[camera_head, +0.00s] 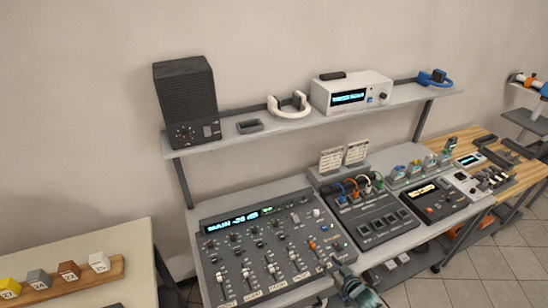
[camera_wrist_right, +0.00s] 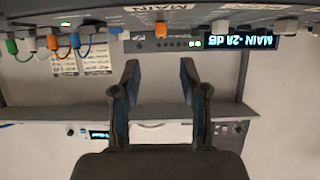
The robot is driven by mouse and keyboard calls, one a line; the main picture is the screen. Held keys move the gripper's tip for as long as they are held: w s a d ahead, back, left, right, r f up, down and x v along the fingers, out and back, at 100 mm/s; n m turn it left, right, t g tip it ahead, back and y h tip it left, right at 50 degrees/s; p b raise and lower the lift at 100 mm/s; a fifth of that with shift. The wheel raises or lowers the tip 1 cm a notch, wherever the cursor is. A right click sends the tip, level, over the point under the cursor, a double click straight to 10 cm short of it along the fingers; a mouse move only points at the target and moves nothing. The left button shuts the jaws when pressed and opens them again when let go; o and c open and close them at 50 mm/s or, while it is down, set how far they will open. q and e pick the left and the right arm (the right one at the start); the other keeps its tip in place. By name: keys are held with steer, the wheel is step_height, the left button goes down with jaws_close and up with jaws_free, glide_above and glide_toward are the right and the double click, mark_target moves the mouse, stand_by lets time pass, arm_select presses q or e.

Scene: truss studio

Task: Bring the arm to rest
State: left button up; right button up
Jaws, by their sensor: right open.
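My right gripper (camera_head: 345,272) comes in at the bottom of the head view, at the lower right corner of the mixing console (camera_head: 280,238). In the right wrist view the gripper (camera_wrist_right: 159,68) has its two dark fingers apart, with nothing between them. That view is upside down, with the console's lit display (camera_wrist_right: 240,41) near the top. Whether the fingers touch the console cannot be told. My left gripper is in neither view.
A patch unit (camera_head: 378,228) with coloured cables stands right of the console. A shelf (camera_head: 225,137) above carries a black speaker (camera_head: 186,100), white headphones (camera_head: 290,107) and a white device (camera_head: 352,92). A table (camera_head: 120,240) at left holds a wooden tray of cubes (camera_head: 60,282).

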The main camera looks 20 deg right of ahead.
steer(key=s+a+f+g, duration=0.25)
steer(key=s+a, duration=0.25)
steer(key=s, duration=0.3)
steer(key=s+a+f+n+g+h, duration=0.1)
steer(key=s+a+g, duration=0.3)
steer(key=s+a, duration=0.3)
steer(key=s+a+f+g, duration=0.1)
steer(key=s+a+g, duration=0.25)
steer(key=s, duration=0.55)
step_height(320, 180, down, 29)
steer(key=s+g, duration=0.1)
steer(key=s, duration=0.2)
steer(key=s+d+f+g, duration=0.1)
steer(key=s+d+f, duration=0.2)
steer(key=s+f, duration=1.1)
steer(key=shift+s+n, duration=0.3)
steer(key=shift+s, duration=0.75)
